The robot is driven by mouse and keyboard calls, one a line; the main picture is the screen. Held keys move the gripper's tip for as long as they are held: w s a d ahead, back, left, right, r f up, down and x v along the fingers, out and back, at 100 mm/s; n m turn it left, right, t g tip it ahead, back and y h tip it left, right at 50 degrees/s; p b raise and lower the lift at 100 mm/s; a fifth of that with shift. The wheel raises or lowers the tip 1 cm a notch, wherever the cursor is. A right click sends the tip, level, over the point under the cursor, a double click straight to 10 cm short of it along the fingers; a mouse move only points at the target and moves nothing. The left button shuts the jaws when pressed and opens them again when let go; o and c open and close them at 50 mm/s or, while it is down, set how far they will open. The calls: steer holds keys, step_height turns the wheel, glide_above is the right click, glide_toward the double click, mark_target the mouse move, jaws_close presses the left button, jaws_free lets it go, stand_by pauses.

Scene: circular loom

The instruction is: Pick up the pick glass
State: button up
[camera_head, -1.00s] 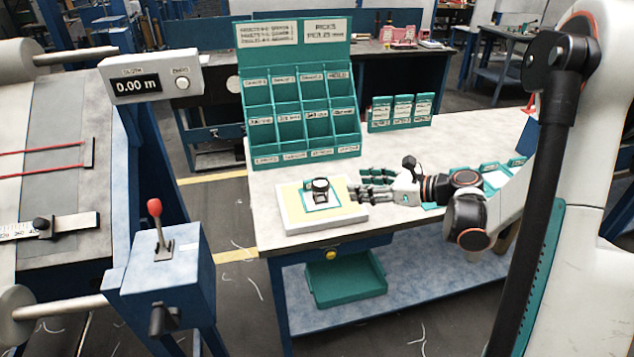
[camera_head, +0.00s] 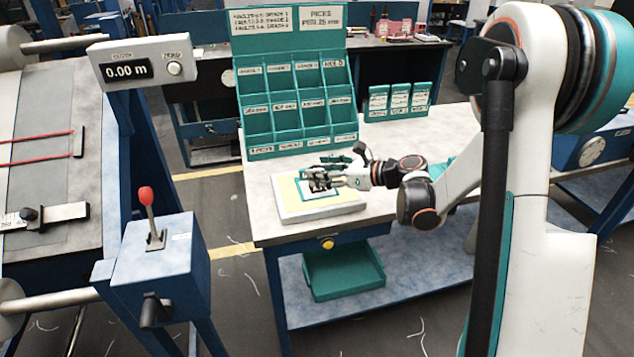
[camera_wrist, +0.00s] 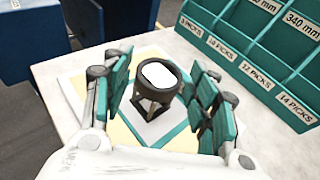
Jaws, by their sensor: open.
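The pick glass is a small dark stand with a round bright lens. In the wrist view the pick glass (camera_wrist: 157,82) stands upright on the pad, between my open fingers. My gripper (camera_wrist: 160,98) has teal-padded fingers on both sides of it, with gaps visible. In the head view my gripper (camera_head: 322,180) is over the pad and mostly hides the glass. The pad (camera_head: 318,212) is a white block with a cream top and a teal-edged square, lying on the table.
A teal compartment rack (camera_head: 298,105) with labels stands behind the pad. Small teal card holders (camera_head: 398,99) stand to its right. A teal tray (camera_head: 343,275) lies on the shelf below. A control box with a red-knobbed lever (camera_head: 147,196) stands to the left.

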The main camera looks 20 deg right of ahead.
steer(key=shift+x, duration=1.15)
steer(key=shift+s, duration=0.1)
steer(key=c, duration=0.7)
steer(key=shift+d+r, duration=0.1)
steer(key=shift+c, duration=0.2)
